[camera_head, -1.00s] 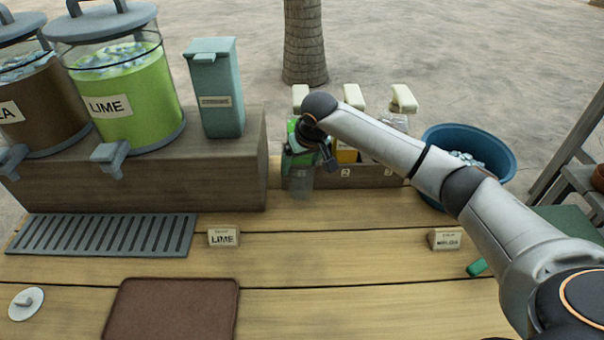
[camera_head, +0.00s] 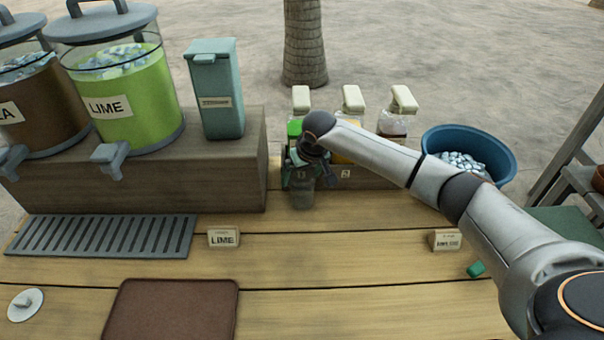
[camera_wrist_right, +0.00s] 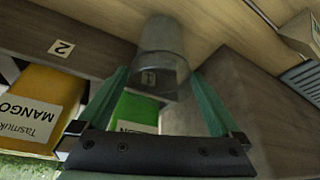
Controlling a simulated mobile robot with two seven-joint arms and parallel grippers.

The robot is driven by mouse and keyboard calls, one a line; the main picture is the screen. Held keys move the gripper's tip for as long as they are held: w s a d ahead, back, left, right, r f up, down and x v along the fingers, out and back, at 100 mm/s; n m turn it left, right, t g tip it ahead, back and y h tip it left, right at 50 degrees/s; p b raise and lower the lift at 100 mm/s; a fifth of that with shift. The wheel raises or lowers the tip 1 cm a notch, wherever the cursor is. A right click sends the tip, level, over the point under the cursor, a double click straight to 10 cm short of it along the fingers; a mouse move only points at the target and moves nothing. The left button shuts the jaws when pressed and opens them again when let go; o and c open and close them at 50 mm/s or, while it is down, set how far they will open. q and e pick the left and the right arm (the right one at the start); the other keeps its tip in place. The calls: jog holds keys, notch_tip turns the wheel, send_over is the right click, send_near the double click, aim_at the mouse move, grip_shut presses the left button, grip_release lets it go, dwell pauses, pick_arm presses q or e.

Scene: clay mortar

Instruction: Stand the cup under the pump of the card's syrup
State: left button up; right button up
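The clear greyish cup (camera_head: 301,197) stands upright on the planks before the low wooden rack, at the slot marked 1; it also shows in the right wrist view (camera_wrist_right: 160,45). Behind it is a green syrup bottle (camera_wrist_right: 133,108), its label only partly readable. That bottle's cream pump (camera_head: 301,97) rises above. My right gripper (camera_wrist_right: 160,75) is open, with green fingers on either side of the cup and narrow gaps. The syrup card (camera_head: 447,241) stands at right; its lettering is blurred, perhaps MELON. My left gripper is not in view.
A yellow mango bottle (camera_wrist_right: 32,107) stands at slot 2, with another pump bottle (camera_head: 396,120) beside it. A wooden block (camera_head: 135,180) carries drink dispensers at left. A blue ice tub (camera_head: 505,160) is behind my right arm.

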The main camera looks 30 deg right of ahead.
jog(key=p+v, duration=0.1)
jog(key=v, duration=1.1)
jog(key=shift+r, duration=0.2)
